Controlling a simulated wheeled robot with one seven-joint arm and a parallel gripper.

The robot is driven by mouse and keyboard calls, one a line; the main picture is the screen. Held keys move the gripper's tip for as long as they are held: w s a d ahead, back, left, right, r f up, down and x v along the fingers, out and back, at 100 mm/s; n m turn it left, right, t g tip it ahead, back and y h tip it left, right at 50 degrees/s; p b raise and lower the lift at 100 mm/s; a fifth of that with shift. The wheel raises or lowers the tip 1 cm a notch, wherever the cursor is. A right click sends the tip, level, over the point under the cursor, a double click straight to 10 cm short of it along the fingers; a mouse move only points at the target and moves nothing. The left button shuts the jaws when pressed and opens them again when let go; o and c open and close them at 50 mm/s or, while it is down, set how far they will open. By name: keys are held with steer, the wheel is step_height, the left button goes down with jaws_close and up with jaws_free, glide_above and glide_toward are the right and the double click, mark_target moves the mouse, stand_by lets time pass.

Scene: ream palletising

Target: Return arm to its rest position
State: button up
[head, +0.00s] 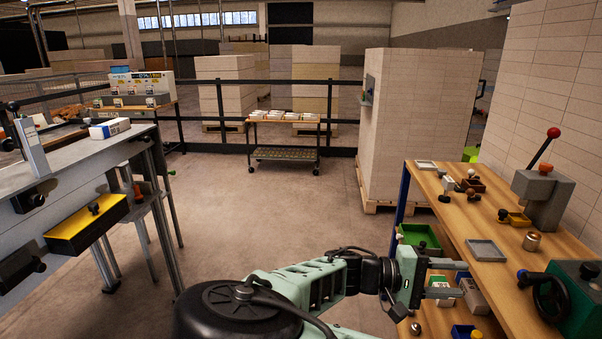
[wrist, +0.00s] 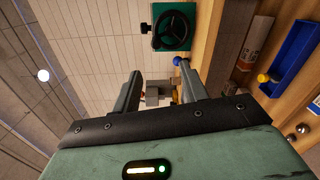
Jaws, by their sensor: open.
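My arm (head: 318,281), pale green and black, stretches from the bottom middle of the head view to the right. My gripper (head: 452,287) is at its end, beside the left edge of the wooden workbench (head: 510,262) and seemingly level with its shelf bins. The two grey fingers are apart with nothing between them. In the wrist view my gripper (wrist: 158,82) is also open, and a grey device with a red knob shows in the distance beyond the fingers. No object is held.
The workbench carries a lever press (head: 543,195), a green handwheel device (head: 572,298) and small trays. Bins sit below its top. A tall pallet stack (head: 415,125) stands behind. A grey conveyor table (head: 75,185) is on the left. The floor (head: 265,205) between is clear.

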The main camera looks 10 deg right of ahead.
steer(key=s+a+f+n+g+y, duration=0.1)
steer(key=s+a+f+n+y, duration=0.2)
steer(key=s+a+f+y, duration=0.55)
steer(key=s+a+r+n+t+y, duration=0.2)
steer(key=s+a+r+y, duration=0.2)
steer(key=r, duration=0.4)
steer(key=s+a+r+n+t+y, duration=0.3)
steer(key=s+a+r+y, duration=0.2)
steer(key=a+r, duration=0.2)
steer(key=shift+a+r, duration=0.3)
steer(key=shift+r, duration=0.2)
steer(key=shift+s, duration=0.1)
